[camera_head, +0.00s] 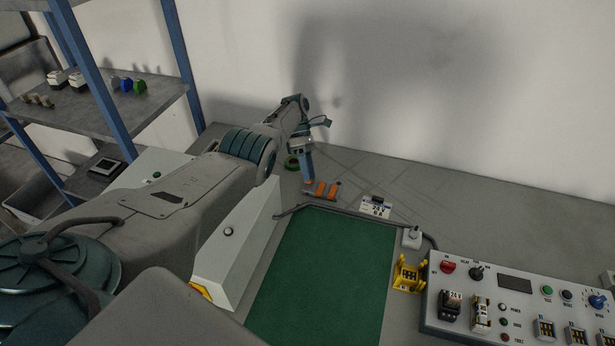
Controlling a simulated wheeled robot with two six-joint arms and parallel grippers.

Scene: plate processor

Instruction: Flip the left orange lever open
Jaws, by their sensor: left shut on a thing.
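The small orange levers (322,189) lie on the grey bench top near the far end of the green mat, around the middle of the view. My left gripper (308,181) reaches in from the left and points down, with its blue fingers at the left end of the orange parts. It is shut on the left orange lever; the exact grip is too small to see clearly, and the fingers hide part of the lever. My right gripper is not in view.
A green mat (322,270) lies in front of the levers, with a white box (236,240) to its left. A control panel (500,318) and a yellow holder (407,277) stand on the right. A shelf with blue posts (184,65) is at left.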

